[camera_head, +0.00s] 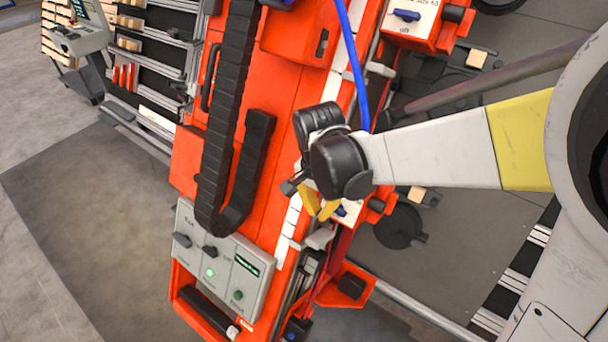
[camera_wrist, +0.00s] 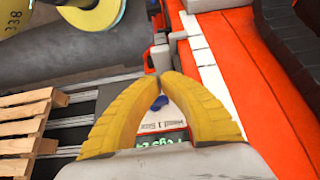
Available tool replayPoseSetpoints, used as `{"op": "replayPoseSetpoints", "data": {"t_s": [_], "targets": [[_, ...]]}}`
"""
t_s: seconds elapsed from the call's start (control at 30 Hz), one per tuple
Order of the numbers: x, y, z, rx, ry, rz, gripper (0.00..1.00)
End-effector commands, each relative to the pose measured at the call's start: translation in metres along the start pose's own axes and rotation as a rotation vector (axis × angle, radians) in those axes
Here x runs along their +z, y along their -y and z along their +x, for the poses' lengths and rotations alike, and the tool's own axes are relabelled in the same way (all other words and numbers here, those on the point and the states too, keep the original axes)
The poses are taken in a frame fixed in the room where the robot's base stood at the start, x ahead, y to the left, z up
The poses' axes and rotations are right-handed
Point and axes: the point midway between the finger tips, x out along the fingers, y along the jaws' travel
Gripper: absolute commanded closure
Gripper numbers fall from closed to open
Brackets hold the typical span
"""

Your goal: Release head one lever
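The head one lever (camera_wrist: 157,103) is a small blue handle on a white plate (camera_wrist: 174,138) with the lettering "Head 1 Size", seen between my fingers in the wrist view. In the head view a bit of its blue (camera_head: 340,211) shows beside my fingers. My gripper (camera_wrist: 163,76) has two curved yellow fingers whose tips meet, with nothing visible held at the tips. In the head view my gripper (camera_head: 322,212) is over the orange machine, close to the lever; my wrist hides part of the plate. Contact with the lever cannot be told.
A second blue lever (camera_head: 406,15) sits on another orange head at the top. A grey control panel (camera_head: 220,262) is at the lower left. A black cable chain (camera_head: 228,110) and a blue hose (camera_head: 356,60) run close by. Wooden pallets (camera_wrist: 30,115) lie at the left in the wrist view.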

Motion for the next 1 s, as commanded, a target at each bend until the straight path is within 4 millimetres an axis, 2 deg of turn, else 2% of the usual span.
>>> {"op": "replayPoseSetpoints", "data": {"t_s": [0.47, 0.57, 0.8, 1.0], "targets": [[0.001, 0.002, 0.007, 0.005, 0.002, 0.008, 1.0], [0.001, 0.002, 0.02, 0.005, 0.002, 0.008, 1.0], [0.001, 0.002, 0.065, 0.004, 0.001, 0.008, 1.0], [0.001, 0.001, 0.093, 0.004, 0.001, 0.007, 1.0]]}}
